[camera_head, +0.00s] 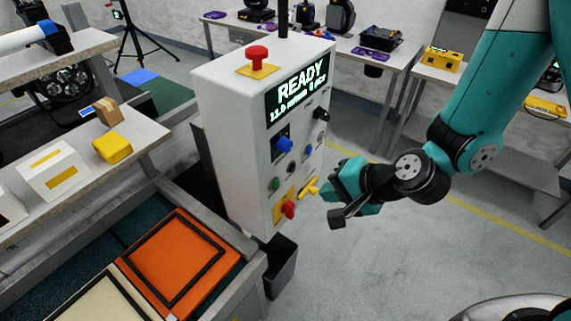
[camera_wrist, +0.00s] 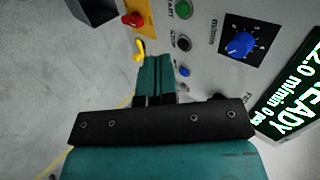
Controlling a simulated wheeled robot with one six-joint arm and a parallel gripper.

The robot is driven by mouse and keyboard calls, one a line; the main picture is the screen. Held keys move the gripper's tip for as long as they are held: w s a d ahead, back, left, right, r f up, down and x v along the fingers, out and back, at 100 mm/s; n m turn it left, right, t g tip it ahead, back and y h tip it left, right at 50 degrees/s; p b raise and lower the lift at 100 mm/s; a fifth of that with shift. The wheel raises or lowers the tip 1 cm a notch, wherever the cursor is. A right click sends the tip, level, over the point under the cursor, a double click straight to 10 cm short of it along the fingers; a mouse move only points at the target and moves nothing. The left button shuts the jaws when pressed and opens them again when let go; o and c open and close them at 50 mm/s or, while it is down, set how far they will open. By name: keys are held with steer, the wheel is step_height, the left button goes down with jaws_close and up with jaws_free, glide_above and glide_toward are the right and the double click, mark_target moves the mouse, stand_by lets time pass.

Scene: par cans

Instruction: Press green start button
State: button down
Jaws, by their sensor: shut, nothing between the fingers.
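The green start button (camera_head: 274,184) sits low on the left of the control box's front panel. In the wrist view the green button (camera_wrist: 183,9), with a START label beside it, is at the top edge. My gripper (camera_head: 345,180) is shut and empty, in front of the panel's lower right and apart from the green button. In the wrist view its closed teal fingers (camera_wrist: 154,70) lie below and left of the button. The white control box (camera_head: 228,130) stands upright and its screen (camera_head: 297,88) reads READY.
Near the green button are a dark stop button (camera_wrist: 184,42), a small blue button (camera_wrist: 184,72), a blue knob (camera_head: 284,145), a red switch (camera_head: 289,209) and a yellow lever (camera_head: 308,187). A red mushroom button (camera_head: 257,54) tops the box. Floor right of it is clear.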

mark_target(275, 185)
steer(key=shift+w+d+f, duration=0.1)
stand_by(0.3)
steer(key=w+a+r+b+x, duration=0.1)
steer(key=r+x, duration=0.1)
steer(key=x, duration=1.1)
steer(key=shift+w, duration=0.15)
steer(key=shift+a+b, duration=0.15)
steer(key=shift+b, duration=0.15)
